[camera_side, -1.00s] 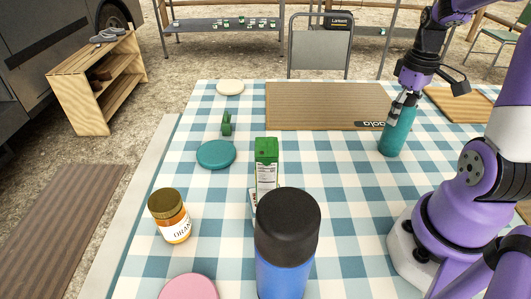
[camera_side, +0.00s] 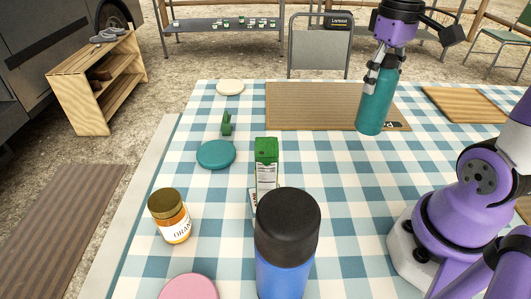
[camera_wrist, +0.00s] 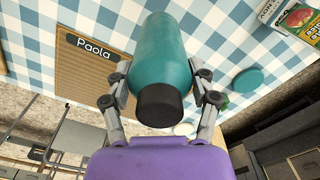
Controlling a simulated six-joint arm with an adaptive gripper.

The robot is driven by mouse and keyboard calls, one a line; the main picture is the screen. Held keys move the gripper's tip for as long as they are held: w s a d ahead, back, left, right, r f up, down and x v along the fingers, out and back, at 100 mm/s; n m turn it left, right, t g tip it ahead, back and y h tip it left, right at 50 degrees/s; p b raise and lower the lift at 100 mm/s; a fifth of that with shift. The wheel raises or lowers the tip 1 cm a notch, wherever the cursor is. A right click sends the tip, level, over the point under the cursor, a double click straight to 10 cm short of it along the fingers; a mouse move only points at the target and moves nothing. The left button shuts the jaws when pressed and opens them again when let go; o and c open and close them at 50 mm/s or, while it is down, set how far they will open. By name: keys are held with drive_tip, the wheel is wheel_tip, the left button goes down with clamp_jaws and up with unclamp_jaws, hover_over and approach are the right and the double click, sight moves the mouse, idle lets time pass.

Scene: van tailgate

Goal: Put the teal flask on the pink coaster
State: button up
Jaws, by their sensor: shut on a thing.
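The teal flask (camera_side: 376,105) is upright in the side view, held above the table near the right end of the brown mat. My gripper (camera_side: 380,72) is shut around its upper part. In the wrist view the flask (camera_wrist: 160,58) lies between both fingers of my gripper (camera_wrist: 162,92), with its black cap toward me. The pink coaster (camera_side: 188,288) lies at the near left of the table, cut off by the bottom edge of the side view. Nothing is seen on its visible part.
A blue bottle with a black lid (camera_side: 285,245), a green-topped carton (camera_side: 266,165) and an orange jar (camera_side: 170,215) stand between flask and coaster. A teal coaster (camera_side: 216,154), a cream coaster (camera_side: 230,87) and a small green item (camera_side: 226,123) lie farther back. The brown mat (camera_side: 310,105) is flat.

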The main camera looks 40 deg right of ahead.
drive_tip(key=r, duration=0.3)
drive_tip(key=a+r, duration=0.1)
drive_tip(key=r, duration=0.2)
drive_tip(key=shift+w+a, duration=0.1)
drive_tip(key=shift+w, duration=0.1)
drive_tip(key=w+a+r+n, duration=0.1)
drive_tip(key=w+a+n, duration=0.4)
drive_tip(key=a, duration=0.4)
drive_tip(key=w+a+r+n, duration=0.1)
drive_tip(key=w+a+n, duration=0.4)
drive_tip(key=a, duration=0.3)
drive_tip(key=s+a+n, duration=0.1)
drive_tip(key=a+n, duration=0.4)
drive_tip(key=a, duration=0.8)
drive_tip(key=s+a+f+n, duration=0.3)
drive_tip(key=s+a+n, duration=0.35)
drive_tip(key=a, duration=0.65)
wheel_tip(320, 180, down, 13)
drive_tip(key=s+m, duration=0.1)
drive_tip(key=shift+s+d+f, duration=0.15)
drive_tip(key=shift+f, duration=0.05)
drive_tip(key=shift+f, duration=0.1)
drive_tip(key=o, duration=1.3)
